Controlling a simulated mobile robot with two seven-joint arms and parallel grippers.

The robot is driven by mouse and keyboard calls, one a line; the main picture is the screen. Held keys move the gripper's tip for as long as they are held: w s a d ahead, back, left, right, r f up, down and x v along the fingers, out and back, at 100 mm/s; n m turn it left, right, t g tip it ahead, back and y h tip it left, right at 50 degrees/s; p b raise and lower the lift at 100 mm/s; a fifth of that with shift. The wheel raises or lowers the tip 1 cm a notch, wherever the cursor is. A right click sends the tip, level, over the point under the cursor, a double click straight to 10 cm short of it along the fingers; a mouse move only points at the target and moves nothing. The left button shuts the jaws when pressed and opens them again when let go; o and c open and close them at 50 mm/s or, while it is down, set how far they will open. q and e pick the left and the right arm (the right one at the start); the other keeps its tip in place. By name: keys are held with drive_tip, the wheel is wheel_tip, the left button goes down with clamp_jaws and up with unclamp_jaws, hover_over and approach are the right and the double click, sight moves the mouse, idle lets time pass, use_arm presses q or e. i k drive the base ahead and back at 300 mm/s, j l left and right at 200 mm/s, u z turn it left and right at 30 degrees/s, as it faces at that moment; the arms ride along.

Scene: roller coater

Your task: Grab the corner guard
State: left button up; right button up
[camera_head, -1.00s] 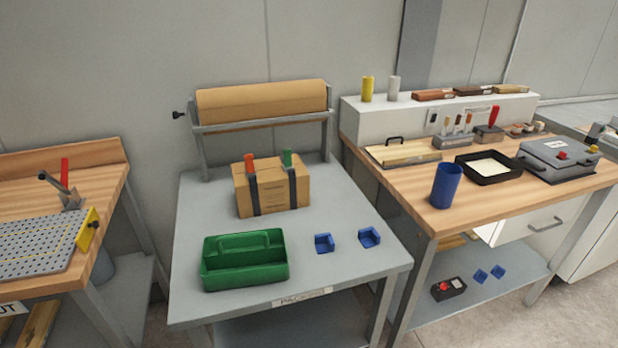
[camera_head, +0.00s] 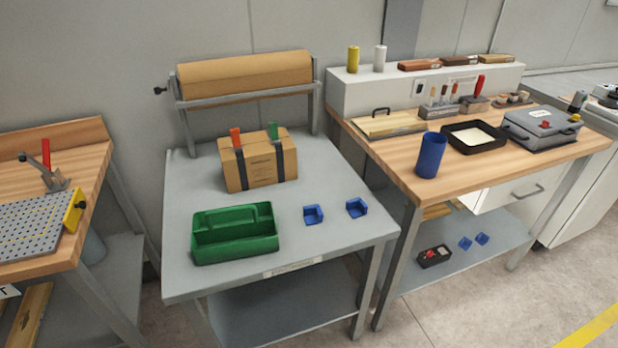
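Two small blue corner guards lie on the grey packing table (camera_head: 340,238). One corner guard (camera_head: 313,214) is just right of the green tote. The other corner guard (camera_head: 356,208) lies a little further right, near the table's right edge. Two more small blue pieces of similar look, a nearer one (camera_head: 465,243) and a farther one (camera_head: 482,239), lie on the lower shelf of the wooden bench at right. Neither of my grippers is in view.
A green tote (camera_head: 235,234) stands at the table's front left. A strapped cardboard box (camera_head: 258,164) with red and green clips sits behind it, below a brown paper roll (camera_head: 245,74). A blue cup (camera_head: 430,155) stands on the right bench. Table space around the guards is clear.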

sight(313, 214)
drive_tip(key=i+l+u, duration=0.2)
drive_tip(key=l, duration=0.45)
drive_tip(key=i+l+u, duration=0.2)
drive_tip(key=l, duration=0.45)
drive_tip(key=i+l+u, duration=0.1)
drive_tip(key=l+u, duration=0.15)
drive_tip(key=l, duration=0.45)
drive_tip(key=l+u, duration=0.2)
drive_tip(key=l, duration=0.5)
drive_tip(key=i, duration=0.05)
